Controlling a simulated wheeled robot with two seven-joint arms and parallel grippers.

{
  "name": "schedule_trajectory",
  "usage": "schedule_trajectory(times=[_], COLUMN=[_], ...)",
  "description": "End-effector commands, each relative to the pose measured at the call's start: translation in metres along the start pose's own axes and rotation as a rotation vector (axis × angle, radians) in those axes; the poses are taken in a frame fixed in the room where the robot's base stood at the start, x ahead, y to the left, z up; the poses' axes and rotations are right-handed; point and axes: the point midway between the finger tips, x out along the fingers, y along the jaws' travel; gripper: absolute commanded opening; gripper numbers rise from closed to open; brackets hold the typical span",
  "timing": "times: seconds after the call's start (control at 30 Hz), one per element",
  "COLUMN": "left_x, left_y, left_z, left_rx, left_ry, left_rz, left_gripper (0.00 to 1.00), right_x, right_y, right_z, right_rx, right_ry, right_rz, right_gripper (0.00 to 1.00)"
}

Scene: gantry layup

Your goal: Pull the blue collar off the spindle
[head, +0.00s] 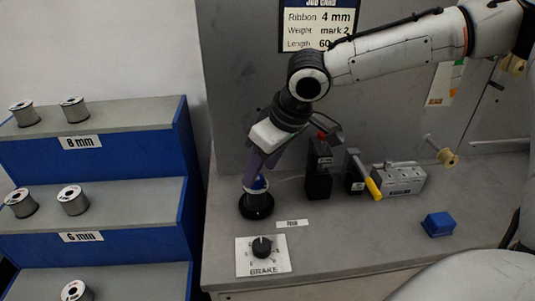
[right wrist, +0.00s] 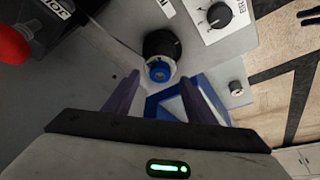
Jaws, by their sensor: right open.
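The blue collar (right wrist: 160,72) shows in the right wrist view on top of the spindle (right wrist: 162,46), which has a pale body and a round black base. In the head view the collar (head: 259,184) is partly covered by my fingers, and the spindle's black base (head: 256,206) stands on the bench. My right gripper (head: 252,178) comes down over the spindle with its purple fingers. In the right wrist view its fingers (right wrist: 160,80) are spread, with the collar in the gap near the tips. I see no finger closed on the collar. My left gripper is not in view.
A brake dial plate (head: 262,256) lies in front of the spindle. Dark blocks (head: 319,170), a yellow-handled lever (head: 372,187) and a grey box (head: 399,178) stand to the right. A blue block (head: 438,224) sits farther right. A blue shelf (head: 100,205) with spools is at left.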

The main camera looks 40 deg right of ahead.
Motion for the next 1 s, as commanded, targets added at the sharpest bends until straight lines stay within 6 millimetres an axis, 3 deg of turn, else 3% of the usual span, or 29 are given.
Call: schedule_trajectory(times=[0.2, 0.57, 0.8, 0.83, 0.87, 1.0], left_x=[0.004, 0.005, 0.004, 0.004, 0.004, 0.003], left_y=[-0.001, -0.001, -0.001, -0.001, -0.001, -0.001], left_z=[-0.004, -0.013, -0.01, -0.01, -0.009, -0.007], left_rx=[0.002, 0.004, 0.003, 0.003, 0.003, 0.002], left_ry=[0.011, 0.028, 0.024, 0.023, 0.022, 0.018], left_rz=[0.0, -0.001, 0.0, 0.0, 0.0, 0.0], left_gripper=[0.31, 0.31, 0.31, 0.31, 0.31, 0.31], right_x=[0.023, 0.026, 0.026, 0.026, 0.026, 0.026], right_y=[0.0, 0.0, 0.0, 0.0, 0.0, 0.0], right_z=[0.0, -0.001, -0.001, -0.001, -0.001, -0.001], right_rx=[0.0, 0.0, 0.0, 0.0, 0.0, 0.0], right_ry=[0.0, 0.002, 0.002, 0.002, 0.002, 0.002], right_rz=[0.001, 0.0, 0.0, 0.001, 0.0, 0.001], right_gripper=[0.5, 0.49, 0.08, 0.06, 0.23, 0.0])
